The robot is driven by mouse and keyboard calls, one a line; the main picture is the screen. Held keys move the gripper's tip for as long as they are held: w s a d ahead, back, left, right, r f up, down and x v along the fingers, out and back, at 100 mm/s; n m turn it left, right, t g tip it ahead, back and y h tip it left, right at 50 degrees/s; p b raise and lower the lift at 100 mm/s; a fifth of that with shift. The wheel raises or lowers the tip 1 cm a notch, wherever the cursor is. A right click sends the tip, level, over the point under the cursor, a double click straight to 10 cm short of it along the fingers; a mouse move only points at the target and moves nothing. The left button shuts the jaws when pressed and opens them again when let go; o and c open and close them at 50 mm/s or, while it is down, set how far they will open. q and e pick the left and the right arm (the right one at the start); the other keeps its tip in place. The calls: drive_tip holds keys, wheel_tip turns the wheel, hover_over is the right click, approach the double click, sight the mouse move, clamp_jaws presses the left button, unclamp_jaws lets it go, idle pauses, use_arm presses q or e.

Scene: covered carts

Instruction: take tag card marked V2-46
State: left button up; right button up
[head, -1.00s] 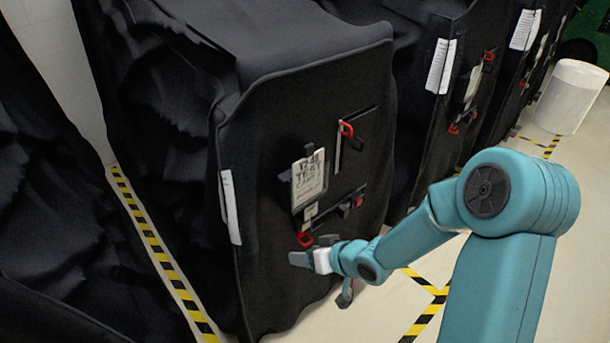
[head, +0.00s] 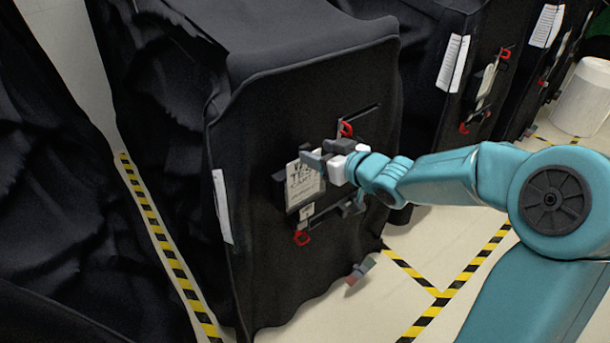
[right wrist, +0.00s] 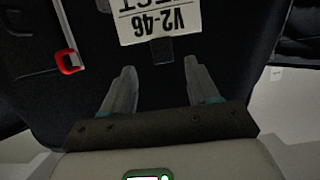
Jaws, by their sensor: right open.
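The white tag card (head: 304,186) hangs on the front of the nearest black covered cart (head: 260,190). In the right wrist view the card (right wrist: 158,18) shows upside down, with "V2-46" and "TEST" readable. My right gripper (head: 318,154) is at the card's upper right in the head view and hides part of its top. In the right wrist view its two fingers (right wrist: 152,78) stand apart with nothing between them, and the card lies beyond their tips. Whether a finger touches the card cannot be told. My left gripper is not in view.
Red clips (head: 302,238) sit on the cart front around the card; another red clip (right wrist: 67,62) shows in the right wrist view. A white paper strip (head: 222,206) hangs at the cart's left edge. More covered carts (head: 475,60) stand behind. Striped floor tape (head: 165,245) runs alongside.

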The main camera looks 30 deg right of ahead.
sight(306, 148)
drive_tip(key=x, duration=0.6)
drive_tip(key=shift+a+p, duration=0.25)
drive_tip(key=shift+p, duration=0.05)
drive_tip(key=shift+s, duration=0.1)
clamp_jaws()
